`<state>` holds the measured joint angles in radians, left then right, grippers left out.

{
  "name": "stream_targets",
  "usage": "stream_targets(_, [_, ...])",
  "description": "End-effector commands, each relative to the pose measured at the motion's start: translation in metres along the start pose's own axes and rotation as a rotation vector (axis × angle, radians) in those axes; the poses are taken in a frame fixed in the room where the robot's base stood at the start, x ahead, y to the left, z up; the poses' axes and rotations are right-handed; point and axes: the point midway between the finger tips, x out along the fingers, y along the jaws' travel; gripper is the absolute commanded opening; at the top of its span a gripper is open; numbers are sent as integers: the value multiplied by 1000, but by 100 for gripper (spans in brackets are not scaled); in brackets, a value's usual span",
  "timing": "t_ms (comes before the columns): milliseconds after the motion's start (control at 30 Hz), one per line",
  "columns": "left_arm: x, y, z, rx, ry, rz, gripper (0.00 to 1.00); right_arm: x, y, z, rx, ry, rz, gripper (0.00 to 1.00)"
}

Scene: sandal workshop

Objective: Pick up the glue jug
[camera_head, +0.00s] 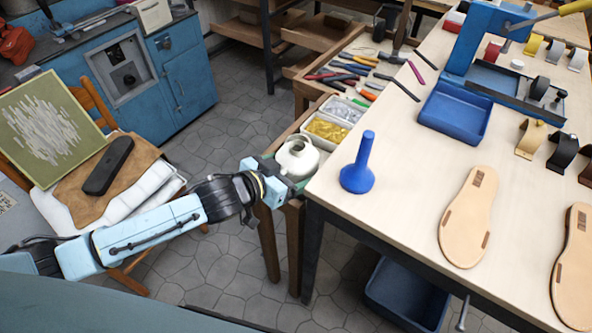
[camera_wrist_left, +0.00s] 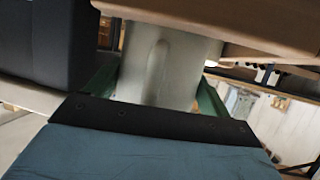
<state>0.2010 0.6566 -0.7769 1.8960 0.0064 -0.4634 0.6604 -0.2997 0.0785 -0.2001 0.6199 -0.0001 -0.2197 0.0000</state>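The glue jug (camera_head: 297,157) is a small white, rounded pot with an open top, at the near end of the wooden cart beside the table's left edge. My left gripper (camera_head: 283,178) reaches it from the left. In the left wrist view, the jug's pale wall (camera_wrist_left: 160,70) fills the space between the two green fingers (camera_wrist_left: 155,95). No gap shows on either side, so the fingers look shut on it. The jug's base is hidden, and I cannot tell whether it still rests on the cart. My right gripper is not in view.
Trays of yellow and silver hardware (camera_head: 328,128) sit just behind the jug. Sandal soles (camera_head: 468,218) and a blue tray (camera_head: 455,112) lie on the table (camera_head: 400,200). A chair (camera_head: 95,105) stands left.

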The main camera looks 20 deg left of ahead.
Motion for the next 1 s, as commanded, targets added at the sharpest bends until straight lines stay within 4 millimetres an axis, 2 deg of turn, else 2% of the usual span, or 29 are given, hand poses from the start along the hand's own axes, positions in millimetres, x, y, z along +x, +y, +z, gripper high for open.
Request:
stream_targets(33, [0,0,0,1,0,0,56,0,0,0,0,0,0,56])
stream_targets(100, [0,0,-1,1,3,1,49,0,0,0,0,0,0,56])
stream_targets(567, [-2,0,-7,1,3,0,49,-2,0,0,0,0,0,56])
stream_targets(767, [-8,0,-20,2,5,0,49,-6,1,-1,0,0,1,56])
stream_targets(1000, [-18,0,-46,2,7,0,49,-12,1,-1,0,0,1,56])
